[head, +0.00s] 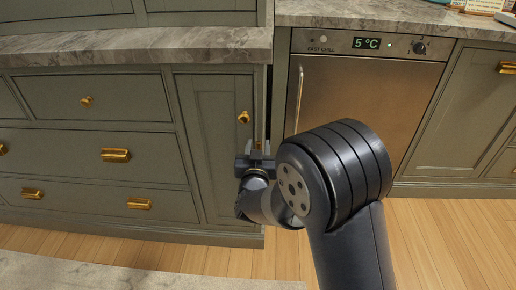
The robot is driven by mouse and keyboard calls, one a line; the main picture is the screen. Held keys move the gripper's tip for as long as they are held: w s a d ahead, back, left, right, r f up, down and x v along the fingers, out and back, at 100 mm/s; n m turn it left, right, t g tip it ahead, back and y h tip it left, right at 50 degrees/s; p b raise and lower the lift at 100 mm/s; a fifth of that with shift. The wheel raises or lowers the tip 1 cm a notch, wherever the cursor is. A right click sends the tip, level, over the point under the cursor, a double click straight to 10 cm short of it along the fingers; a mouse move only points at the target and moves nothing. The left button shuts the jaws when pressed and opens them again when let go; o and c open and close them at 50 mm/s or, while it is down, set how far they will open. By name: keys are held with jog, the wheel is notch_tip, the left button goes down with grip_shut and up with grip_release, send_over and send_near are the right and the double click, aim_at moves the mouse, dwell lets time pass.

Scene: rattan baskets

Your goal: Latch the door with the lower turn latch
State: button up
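The narrow green-grey cabinet door (212,130) stands left of the steel appliance, and its panel looks flush with the cabinet front. A round brass knob or latch (244,117) sits near its upper right edge. A small brass piece (258,145) shows lower down at the door's right edge, between my gripper's fingertips; it may be the lower turn latch, but it is mostly hidden. My gripper (257,149) is in front of the door's right edge with its fingers apart. I cannot tell whether they touch the brass piece.
The steel appliance (360,95) with a vertical handle (298,100) and a 5 °C display stands close to the right. Drawers with brass pulls (115,155) are to the left. A stone countertop (140,45) overhangs above. The wooden floor (450,235) is clear at the right.

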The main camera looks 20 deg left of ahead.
grip_shut()
jog(key=shift+s, duration=0.1)
dwell(0.4)
jog(key=n+p, duration=0.1)
jog(key=a+n+p, duration=0.1)
jog(key=n, duration=0.1)
jog(key=shift+s+n, duration=0.1)
jog(key=shift+n, duration=0.2)
jog(key=shift+s+a+f+n+p, duration=0.1)
jog(key=shift+a+f+n+p, duration=0.65)
jog(key=shift+n, duration=1.6)
jog(key=shift+s+d+f+n+p, duration=0.1)
jog(key=shift+f+n+p, duration=0.3)
jog(key=shift+n+p, duration=1.45)
jog(key=shift+s+a+f+n+p, duration=0.1)
jog(key=shift+a+f+n+p, duration=0.4)
jog(key=shift+n, duration=2.4)
jog(key=shift+d+f, duration=0.1)
